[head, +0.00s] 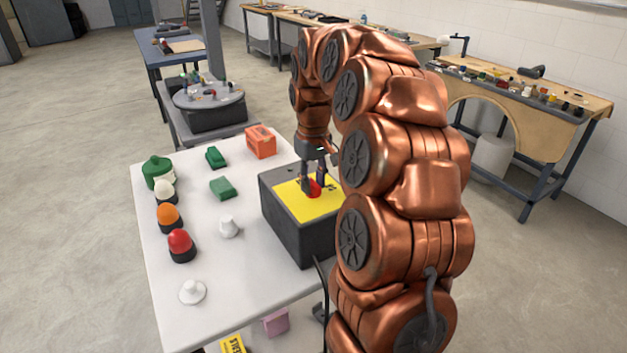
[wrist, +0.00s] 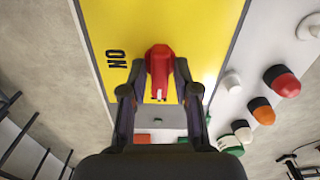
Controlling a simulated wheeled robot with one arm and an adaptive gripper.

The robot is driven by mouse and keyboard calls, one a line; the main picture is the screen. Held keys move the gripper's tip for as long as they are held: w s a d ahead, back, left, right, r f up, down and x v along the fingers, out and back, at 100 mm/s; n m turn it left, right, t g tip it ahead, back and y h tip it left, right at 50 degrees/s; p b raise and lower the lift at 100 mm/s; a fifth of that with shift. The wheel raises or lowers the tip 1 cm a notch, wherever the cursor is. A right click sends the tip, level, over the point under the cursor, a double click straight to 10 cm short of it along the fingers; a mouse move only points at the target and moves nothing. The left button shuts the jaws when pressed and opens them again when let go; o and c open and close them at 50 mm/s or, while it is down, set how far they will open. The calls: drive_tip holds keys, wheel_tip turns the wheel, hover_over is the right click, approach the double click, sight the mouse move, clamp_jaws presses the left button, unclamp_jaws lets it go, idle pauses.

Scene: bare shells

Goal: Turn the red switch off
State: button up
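The red switch (head: 314,188) is a knob on the yellow top plate (head: 296,204) of a dark box on the white table. In the wrist view the red switch (wrist: 158,62) shows a small white mark at its lower end, and the black word ON is on the yellow plate to its left. My gripper (head: 316,184) points down at the plate with a finger on each side of the knob. In the wrist view my gripper (wrist: 159,78) looks open, with narrow gaps beside the knob. Any OFF label is not visible.
The dark box (head: 317,240) stands at the table's right edge. Red (head: 180,242), orange (head: 168,216) and white (head: 165,190) domed pieces line the left of the white table (head: 240,283). Green blocks (head: 222,188) and an orange block (head: 261,141) lie farther back.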

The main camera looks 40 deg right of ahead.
sight(313, 182)
drive_tip(key=shift+o, duration=0.7)
wheel_tip(313, 182, up, 12)
idle(0.4)
idle(0.5)
drive_tip(key=s+a+f+n+p, duration=0.1)
drive_tip(key=s+a+f+p, duration=0.2)
drive_tip(key=s+a, duration=0.95)
drive_tip(key=s+a+f+g+p, duration=0.1)
drive_tip(key=s+a+f, duration=0.3)
drive_tip(key=s, duration=0.5)
drive_tip(key=s+a+f+p, duration=0.1)
drive_tip(key=s+a+f, duration=0.3)
drive_tip(key=s, duration=0.5)
drive_tip(key=shift+a+f+m+g, duration=0.15)
drive_tip(key=shift+f+m+g, duration=0.2)
drive_tip(key=shift+m+g, duration=0.05)
